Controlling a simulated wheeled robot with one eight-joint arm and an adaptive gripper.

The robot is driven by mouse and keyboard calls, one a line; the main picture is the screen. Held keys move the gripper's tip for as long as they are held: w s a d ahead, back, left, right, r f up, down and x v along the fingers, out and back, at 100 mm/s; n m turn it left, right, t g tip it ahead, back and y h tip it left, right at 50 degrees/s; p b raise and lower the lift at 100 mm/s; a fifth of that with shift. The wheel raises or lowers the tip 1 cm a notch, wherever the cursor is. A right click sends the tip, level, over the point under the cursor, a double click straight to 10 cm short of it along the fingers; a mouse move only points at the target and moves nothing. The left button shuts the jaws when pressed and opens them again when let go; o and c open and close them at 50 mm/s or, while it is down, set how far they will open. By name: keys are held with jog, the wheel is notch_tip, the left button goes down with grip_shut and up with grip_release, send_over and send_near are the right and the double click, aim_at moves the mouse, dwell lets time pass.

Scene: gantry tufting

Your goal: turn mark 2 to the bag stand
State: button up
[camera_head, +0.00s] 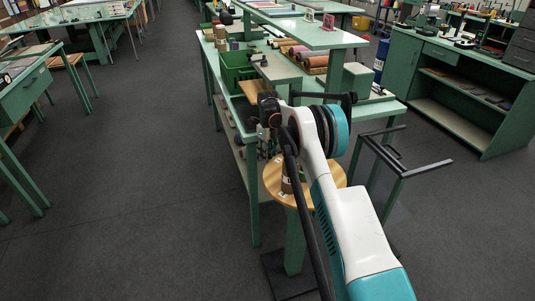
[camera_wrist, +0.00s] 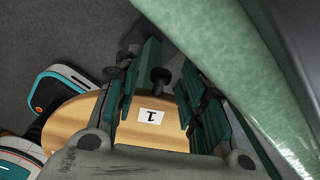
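A round wooden top (camera_head: 326,180) sits on a green post above a dark base plate. It also fills the lower middle of the wrist view (camera_wrist: 68,130), with a white label marked 1 (camera_wrist: 150,117) on it. I cannot make out mark 2. A black knob (camera_wrist: 160,77) shows between my fingers near the edge of the top. My gripper (camera_wrist: 167,62) is open over that edge, its fingers apart.
A green workbench (camera_head: 254,192) is just behind the round top, holding a green bin (camera_head: 236,68) and thread rolls (camera_head: 303,57). A green cabinet (camera_head: 405,65) is at the back right. The grey floor is clear at left, up to other green tables (camera_head: 25,90).

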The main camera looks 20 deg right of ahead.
notch_tip(320, 180, up, 12)
dwell(0.5)
